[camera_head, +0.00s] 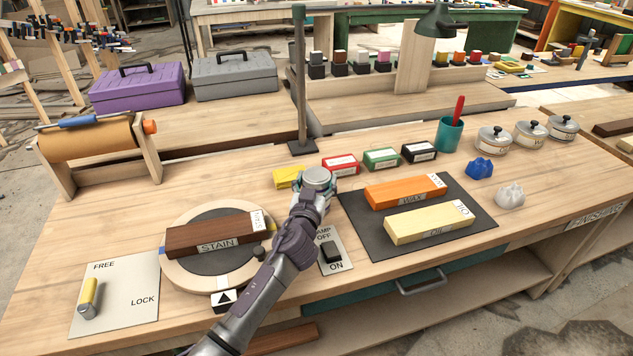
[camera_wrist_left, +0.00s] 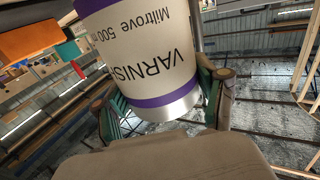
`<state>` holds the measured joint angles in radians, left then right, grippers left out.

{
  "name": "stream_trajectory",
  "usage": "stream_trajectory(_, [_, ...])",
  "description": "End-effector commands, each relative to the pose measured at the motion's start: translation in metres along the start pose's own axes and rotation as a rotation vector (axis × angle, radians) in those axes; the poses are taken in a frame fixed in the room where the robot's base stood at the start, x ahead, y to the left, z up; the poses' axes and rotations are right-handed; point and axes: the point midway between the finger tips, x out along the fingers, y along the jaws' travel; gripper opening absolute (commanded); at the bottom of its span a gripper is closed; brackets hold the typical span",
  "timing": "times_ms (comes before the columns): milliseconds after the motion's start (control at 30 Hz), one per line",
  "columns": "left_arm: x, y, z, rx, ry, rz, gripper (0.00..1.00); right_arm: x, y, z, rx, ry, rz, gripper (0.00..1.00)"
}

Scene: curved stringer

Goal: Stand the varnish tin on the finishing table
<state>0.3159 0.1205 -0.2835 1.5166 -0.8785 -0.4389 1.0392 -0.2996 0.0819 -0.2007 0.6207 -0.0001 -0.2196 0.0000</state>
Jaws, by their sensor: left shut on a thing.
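The varnish tin (camera_head: 318,176) shows its round silver lid in the head view, with my left gripper (camera_head: 312,196) around it. In the left wrist view the tin (camera_wrist_left: 145,62) has a white label with purple bands, and the word VARNISH appears upside down. Both fingers press on its sides. The tin is over the middle of the finishing table (camera_head: 400,290), whose front edge carries a FINISHING label. The arm hides the tin's lower part in the head view, so I cannot tell whether it touches the tabletop. My right gripper is not in view.
A turntable (camera_head: 174,266) with a STAIN block (camera_head: 210,235) is left of the arm. A dark mat (camera_head: 360,232) with WAX and OIL blocks is right. A lamp switch plate (camera_head: 338,262) lies beside the arm. Small coloured boxes (camera_head: 381,158) stand behind. Wood at front right is bare.

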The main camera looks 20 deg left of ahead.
Motion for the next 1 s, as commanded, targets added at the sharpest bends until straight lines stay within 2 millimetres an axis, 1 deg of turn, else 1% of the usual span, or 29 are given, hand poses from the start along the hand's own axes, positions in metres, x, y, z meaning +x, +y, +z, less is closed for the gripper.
stream_trajectory(67, [0.000,0.000,-0.003,-0.001,0.004,0.001,0.12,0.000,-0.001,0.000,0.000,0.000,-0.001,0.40])
stream_trajectory(200, [0.000,0.001,0.001,-0.001,0.004,0.001,0.12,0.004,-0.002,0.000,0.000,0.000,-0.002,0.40])
stream_trajectory(233, [0.000,0.000,0.002,0.000,0.000,0.000,0.75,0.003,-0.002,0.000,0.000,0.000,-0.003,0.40])
stream_trajectory(367, [0.000,0.000,0.002,0.000,0.000,0.000,0.96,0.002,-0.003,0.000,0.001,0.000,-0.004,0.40])
stream_trajectory(667, [0.000,0.000,0.001,0.000,0.000,0.000,0.96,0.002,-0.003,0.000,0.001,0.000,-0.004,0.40])
stream_trajectory(767, [0.000,0.000,-0.003,0.001,0.000,0.000,0.96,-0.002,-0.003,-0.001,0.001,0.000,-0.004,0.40])
stream_trajectory(867, [-0.012,0.001,0.001,-0.001,-0.001,0.001,0.96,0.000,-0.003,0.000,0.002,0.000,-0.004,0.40])
stream_trajectory(1000, [-0.040,0.001,0.002,-0.003,-0.002,0.002,0.96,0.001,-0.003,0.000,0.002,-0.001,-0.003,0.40])
